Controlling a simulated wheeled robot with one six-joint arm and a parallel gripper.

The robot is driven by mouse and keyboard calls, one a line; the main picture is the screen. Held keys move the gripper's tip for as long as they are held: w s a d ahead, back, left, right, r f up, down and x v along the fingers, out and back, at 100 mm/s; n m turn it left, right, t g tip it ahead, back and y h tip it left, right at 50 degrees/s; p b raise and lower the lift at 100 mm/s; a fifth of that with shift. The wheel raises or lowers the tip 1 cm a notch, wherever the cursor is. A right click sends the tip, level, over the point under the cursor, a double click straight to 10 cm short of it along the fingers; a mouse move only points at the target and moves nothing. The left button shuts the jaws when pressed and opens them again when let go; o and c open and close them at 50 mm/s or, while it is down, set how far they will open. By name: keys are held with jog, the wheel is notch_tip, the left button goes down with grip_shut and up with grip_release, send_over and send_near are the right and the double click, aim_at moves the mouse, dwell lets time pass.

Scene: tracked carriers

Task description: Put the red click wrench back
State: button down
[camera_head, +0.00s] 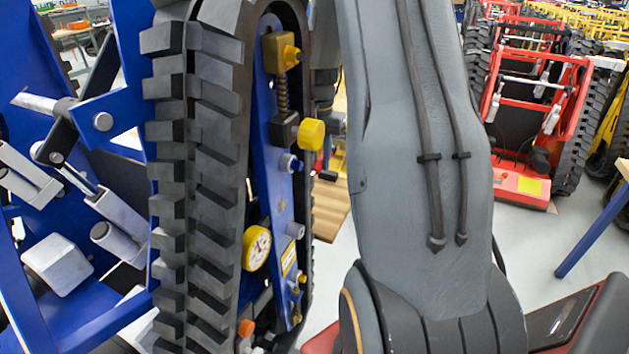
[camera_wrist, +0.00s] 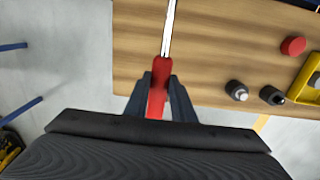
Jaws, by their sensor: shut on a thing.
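The red click wrench (camera_wrist: 158,86) is in my gripper (camera_wrist: 157,90) in the wrist view. The two dark fingers are shut on its red handle, and its thin silver shaft points up and away from me over a wooden tabletop (camera_wrist: 205,50). I cannot tell whether the wrench touches the wood. In the head view my grey arm fills the middle, and neither the gripper nor the wrench can be made out there.
On the tabletop are two small dark metal parts (camera_wrist: 237,90), a red round cap (camera_wrist: 292,46) and a yellow object (camera_wrist: 306,80). In the head view a blue tracked carrier (camera_head: 110,125) stands close on the left. A red carrier (camera_head: 520,186) stands at the back right.

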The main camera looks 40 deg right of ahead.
jog(key=shift+f+p, duration=0.6)
jog(key=shift+f, duration=2.1)
jog(key=c, duration=1.5)
grip_release()
notch_tip(320, 180, up, 11)
jog(key=b, duration=0.3)
jog(key=shift+w+d+r, duration=0.1)
jog(key=shift+r, duration=0.4)
